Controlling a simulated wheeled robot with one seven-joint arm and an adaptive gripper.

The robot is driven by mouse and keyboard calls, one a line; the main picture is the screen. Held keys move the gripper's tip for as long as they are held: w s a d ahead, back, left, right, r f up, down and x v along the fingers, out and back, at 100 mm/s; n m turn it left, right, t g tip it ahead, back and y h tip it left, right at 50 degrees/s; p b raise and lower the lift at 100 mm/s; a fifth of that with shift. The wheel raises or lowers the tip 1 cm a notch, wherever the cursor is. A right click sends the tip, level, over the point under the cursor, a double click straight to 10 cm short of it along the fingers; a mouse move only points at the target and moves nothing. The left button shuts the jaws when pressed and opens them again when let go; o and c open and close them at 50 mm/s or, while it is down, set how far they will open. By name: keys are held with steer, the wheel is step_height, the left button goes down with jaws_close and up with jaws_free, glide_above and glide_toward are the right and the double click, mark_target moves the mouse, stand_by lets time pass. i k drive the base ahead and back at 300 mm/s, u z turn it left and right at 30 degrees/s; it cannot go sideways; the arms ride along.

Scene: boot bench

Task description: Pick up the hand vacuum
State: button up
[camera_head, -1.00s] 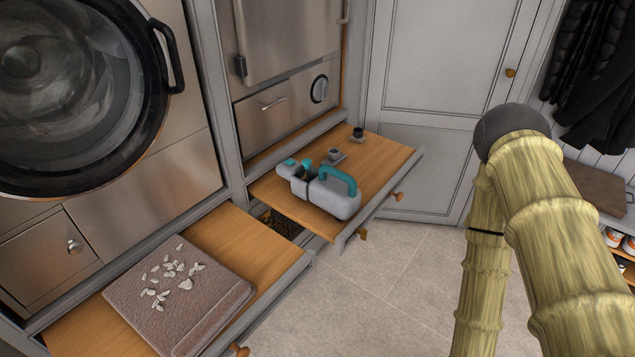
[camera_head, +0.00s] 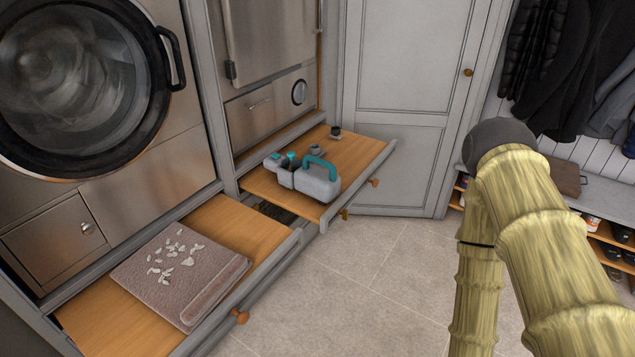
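The hand vacuum (camera_head: 317,184) is grey with a teal arched handle and teal parts at its left end. It lies on a wooden pull-out shelf (camera_head: 352,156) below the steel appliance in the middle of the head view. Its handle faces up and nothing covers it. My arm shows at the right, bent, well apart from the vacuum. My gripper is out of the picture.
Small dark-topped items (camera_head: 335,132) stand behind the vacuum. Wooden knobs (camera_head: 240,317) stick out in front. The tiled floor (camera_head: 375,270) is clear. A bench with shoes stands right.

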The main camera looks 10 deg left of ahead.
mark_target(320, 184)
steer(key=z, duration=1.6)
steer(key=i, duration=1.4)
steer(key=u, duration=2.2)
